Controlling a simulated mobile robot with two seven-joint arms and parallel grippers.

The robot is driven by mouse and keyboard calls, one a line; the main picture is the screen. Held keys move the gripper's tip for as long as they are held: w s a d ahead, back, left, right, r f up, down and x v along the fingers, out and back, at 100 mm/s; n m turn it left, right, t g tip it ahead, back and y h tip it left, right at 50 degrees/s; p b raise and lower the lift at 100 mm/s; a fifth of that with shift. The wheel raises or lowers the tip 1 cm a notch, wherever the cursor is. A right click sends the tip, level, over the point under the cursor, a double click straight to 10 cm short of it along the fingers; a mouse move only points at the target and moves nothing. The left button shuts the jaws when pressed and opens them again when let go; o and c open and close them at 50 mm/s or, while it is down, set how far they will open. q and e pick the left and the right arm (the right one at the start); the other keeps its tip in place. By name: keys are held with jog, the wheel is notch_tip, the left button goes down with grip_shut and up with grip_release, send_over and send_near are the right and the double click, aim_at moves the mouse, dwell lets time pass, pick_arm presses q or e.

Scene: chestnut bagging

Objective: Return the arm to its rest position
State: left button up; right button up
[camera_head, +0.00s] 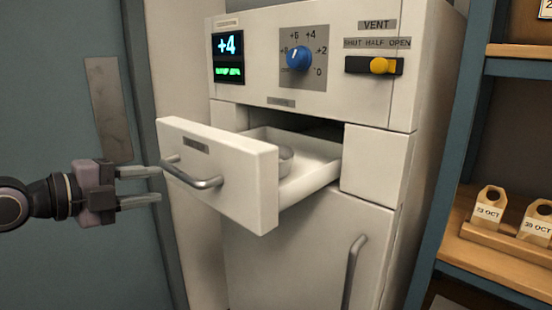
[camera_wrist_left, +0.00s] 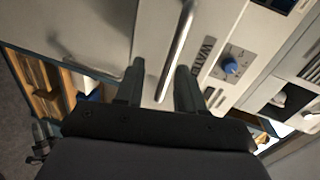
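My left gripper (camera_head: 140,186) comes in from the left in the head view. Its two fingers are apart and nothing is between them. It is just left of the handle (camera_head: 192,174) of the pulled-out drawer (camera_head: 222,165); I see a gap between fingertips and handle. In the left wrist view the open fingers (camera_wrist_left: 159,85) point toward a long metal bar handle (camera_wrist_left: 178,45), which appears between them, apart from both. A round light-coloured container (camera_head: 285,160) sits inside the drawer, partly hidden by the drawer front.
The cabinet has a blue dial (camera_head: 299,57), a yellow vent slider (camera_head: 380,66) and a display (camera_head: 228,58) reading +4. A lower door handle (camera_head: 352,272) sticks out. A wooden shelf (camera_head: 500,262) with dated tags stands at right. The drawer juts into the space beside my gripper.

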pick_arm(q)
jog(key=s+d+f+n+y+p, duration=0.2)
jog(key=f+n, duration=0.4)
jog(key=f, duration=0.6)
jog(key=s+d+f+n+y+p, duration=0.1)
jog(key=s+d+f+n+p, duration=0.15)
jog(key=f+n, duration=0.65)
jog(key=s+d+f+n+g+y+p, duration=0.1)
jog(key=s+f+n+y, duration=0.3)
jog(key=s+f, duration=1.2)
jog(key=s+n+g+p, duration=0.1)
jog(key=s+n, duration=0.1)
jog(key=n, duration=0.1)
jog(key=shift+s+d+f, duration=0.15)
jog(key=shift+s+d, duration=0.15)
jog(key=shift+d, duration=0.05)
